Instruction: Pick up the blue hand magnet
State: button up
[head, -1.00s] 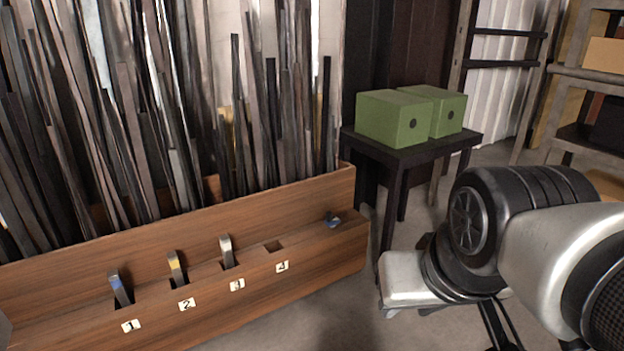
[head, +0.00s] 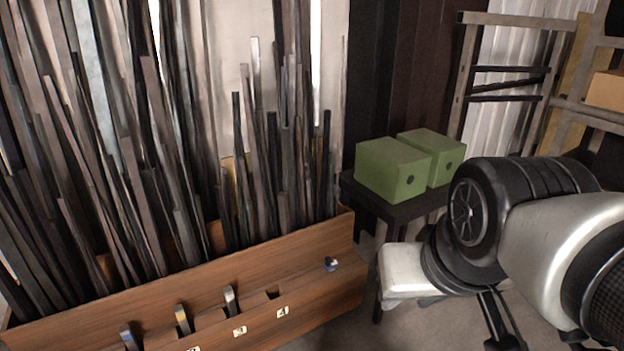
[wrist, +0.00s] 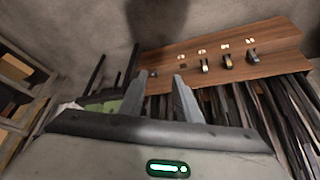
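The blue hand magnet (head: 331,264) is a small blue and dark piece. It lies on the right end of the wooden bin's front ledge, right of the slot marked 4. In the wrist view it is too small to make out surely. My gripper (wrist: 160,75) is open, with its two grey fingers apart and nothing seen between them. In the wrist view the fingers point toward the end of the wooden ledge. In the head view my arm is at the right, apart from the magnet.
The wooden bin (head: 250,262) holds many upright metal strips (head: 150,150). Tagged strips stand in several ledge slots; slot 4 (head: 273,293) looks empty. Two green boxes (head: 393,168) stand on a dark table (head: 405,210) behind my arm. A shelf rack (head: 590,110) is at the right.

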aim_at(330, 265)
jog(key=i+l, duration=0.25)
jog(key=i, duration=0.25)
jog(key=i+l+u, duration=0.1)
jog(key=i+l, duration=0.15)
jog(key=i, duration=0.3)
jog(key=i+l, duration=0.25)
jog(key=i, duration=0.25)
jog(key=i+l+u, duration=0.1)
jog(key=i+l, duration=0.2)
jog(key=i, duration=0.25)
